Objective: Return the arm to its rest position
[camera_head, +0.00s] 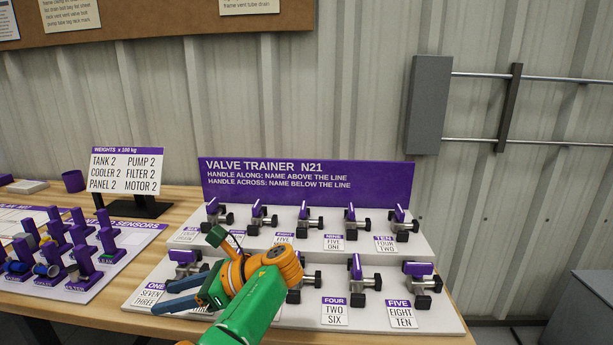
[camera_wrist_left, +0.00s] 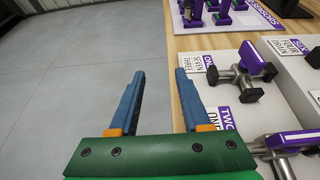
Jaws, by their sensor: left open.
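My left arm, green and orange, reaches in from the bottom of the head view. Its gripper (camera_head: 172,295) has blue fingers that are apart and empty, in front of the lower left part of the valve trainer board (camera_head: 306,182). In the left wrist view the open gripper (camera_wrist_left: 155,95) is over the table's front edge and the floor, with valve one (camera_wrist_left: 240,72) just to the right of its fingers. The arm hides part of the lower valve row. My right gripper does not show.
The wooden table (camera_head: 182,204) carries a sensor board (camera_head: 112,255) with purple stands at left and a weights sign (camera_head: 128,170) behind it. Valves with purple handles stand in two rows. A grey cabinet (camera_head: 580,305) stands at right. Grey floor (camera_wrist_left: 75,65) is clear in front.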

